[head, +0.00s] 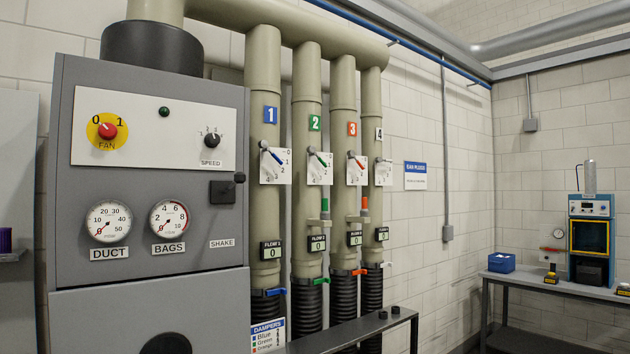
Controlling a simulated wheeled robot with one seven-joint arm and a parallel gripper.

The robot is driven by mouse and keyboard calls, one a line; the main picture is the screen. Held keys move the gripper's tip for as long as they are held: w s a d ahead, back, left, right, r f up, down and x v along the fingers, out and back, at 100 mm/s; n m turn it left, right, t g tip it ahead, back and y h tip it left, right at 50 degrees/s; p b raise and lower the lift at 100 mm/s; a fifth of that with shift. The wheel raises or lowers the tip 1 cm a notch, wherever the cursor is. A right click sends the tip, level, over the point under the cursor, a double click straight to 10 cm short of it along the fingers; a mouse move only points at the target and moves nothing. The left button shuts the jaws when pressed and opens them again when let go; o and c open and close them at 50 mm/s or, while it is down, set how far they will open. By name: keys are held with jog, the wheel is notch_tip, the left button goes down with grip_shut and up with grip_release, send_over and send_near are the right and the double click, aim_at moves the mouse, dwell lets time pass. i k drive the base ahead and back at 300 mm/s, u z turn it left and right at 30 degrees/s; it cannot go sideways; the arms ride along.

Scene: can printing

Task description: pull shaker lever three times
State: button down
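The shaker lever (238,178) is a short black lever with a round knob, on a dark square plate (222,192) at the right side of the grey cabinet's (150,265) front. A "SHAKE" label (222,243) sits below it on the panel. The knob stands out to the right of the plate, near the cabinet's right edge. The DUCT gauge (109,221) and BAGS gauge (169,218) are to the left of the lever; both needles point to the lower left. My gripper is not in view.
The red FAN knob (108,131) and the black SPEED knob (212,140) are above. Several numbered beige ducts (307,200) with damper levers stand right of the cabinet. A low dark bench (350,335) is in front of them. A table with a blue machine (590,235) stands at far right.

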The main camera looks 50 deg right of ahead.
aim_at(239, 177)
jog(key=z, duration=0.05)
jog(key=k, duration=0.45)
jog(key=z, duration=0.9)
jog(key=i, duration=0.55)
jog(key=u, duration=0.05)
jog(key=k, duration=0.65)
jog(key=u, duration=0.15)
jog(key=i, duration=1.1)
jog(key=u, duration=0.85)
